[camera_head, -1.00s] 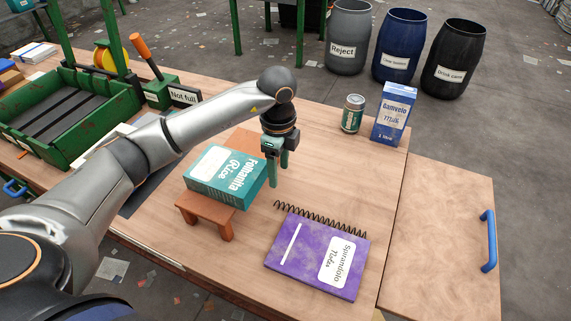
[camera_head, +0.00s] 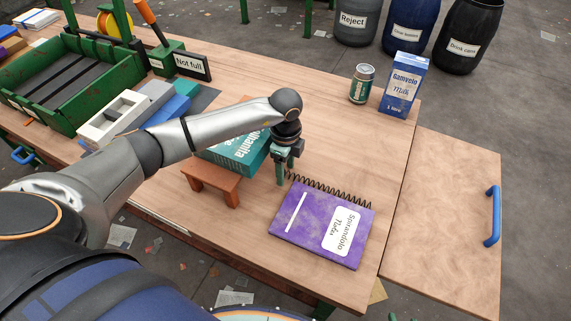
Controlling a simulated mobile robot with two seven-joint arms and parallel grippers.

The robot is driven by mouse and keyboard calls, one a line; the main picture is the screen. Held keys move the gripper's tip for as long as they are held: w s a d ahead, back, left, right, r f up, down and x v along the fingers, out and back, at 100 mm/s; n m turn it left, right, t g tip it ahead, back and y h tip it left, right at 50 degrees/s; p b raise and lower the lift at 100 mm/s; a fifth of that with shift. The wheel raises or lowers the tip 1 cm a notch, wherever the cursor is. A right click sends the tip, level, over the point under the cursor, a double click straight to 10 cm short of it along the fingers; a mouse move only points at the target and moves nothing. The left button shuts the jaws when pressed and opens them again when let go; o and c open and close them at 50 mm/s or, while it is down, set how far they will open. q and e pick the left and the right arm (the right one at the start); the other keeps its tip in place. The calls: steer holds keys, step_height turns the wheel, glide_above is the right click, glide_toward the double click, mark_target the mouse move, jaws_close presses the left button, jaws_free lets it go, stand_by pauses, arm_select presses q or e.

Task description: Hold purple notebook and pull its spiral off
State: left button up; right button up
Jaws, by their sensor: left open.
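The purple notebook (camera_head: 300,222) lies flat on the wooden table, with a white label on its cover. Its black spiral (camera_head: 330,189) runs along the far edge and is still on the notebook. My left gripper (camera_head: 287,174) points down just beyond the spiral's left end, with its teal fingers apart and nothing between them. I cannot tell whether a finger touches the spiral. My right gripper is not in view.
A teal rice box (camera_head: 236,152) sits on a small brown stool (camera_head: 213,181), left of the notebook, partly behind my arm. A can (camera_head: 362,84) and a blue milk carton (camera_head: 404,85) stand at the back right. Bare table lies between them and the notebook.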

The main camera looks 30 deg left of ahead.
arm_select(q)
jaws_close()
stand_by(0.4)
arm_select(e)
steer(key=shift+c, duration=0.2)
